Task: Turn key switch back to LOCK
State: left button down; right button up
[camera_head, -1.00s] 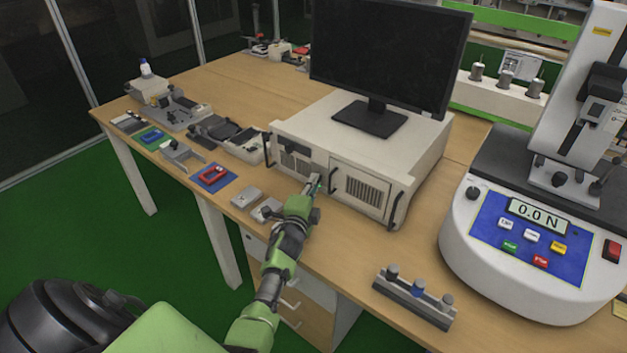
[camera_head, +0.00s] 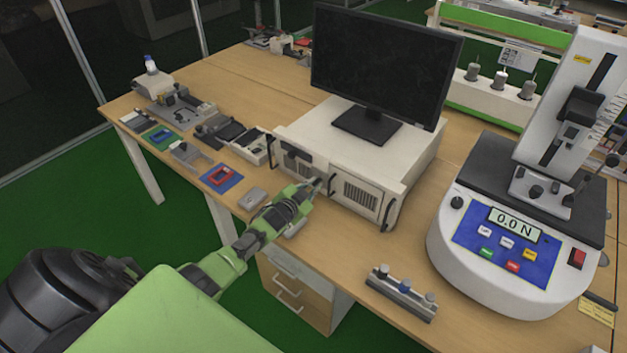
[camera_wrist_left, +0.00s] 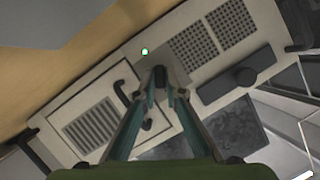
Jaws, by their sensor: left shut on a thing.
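The white computer case (camera_head: 368,165) stands on the bench with its vented front panel facing me. My left gripper (camera_head: 320,184) reaches that panel from the lower left in the head view. In the left wrist view its two teal fingers (camera_wrist_left: 160,84) converge and are shut on the small dark key switch (camera_wrist_left: 159,71), set in a grey plate on the panel. The fingers hide much of the switch, and I cannot read its position or any LOCK mark. A small green light (camera_wrist_left: 145,51) glows beside the plate. My right gripper is not in view.
A black monitor (camera_head: 385,65) stands on the case. Black handles (camera_head: 387,213) stick out from the case front. A force tester (camera_head: 520,240) stands at the right and a small grey fixture (camera_head: 401,292) lies near the front edge. Several small fixtures and trays line the left of the bench.

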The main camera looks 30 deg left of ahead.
pick_arm(q)
jog(key=shift+a+n+h, duration=0.25)
jog(key=shift+n+h, duration=0.45)
jog(key=shift+n, duration=0.1)
jog(key=shift+n+h+b, duration=0.7)
jog(key=shift+n+b, duration=0.05)
jog(key=shift+n, duration=0.35)
jog(key=shift+r, duration=0.1)
jog(key=c, duration=2.1)
grip_release()
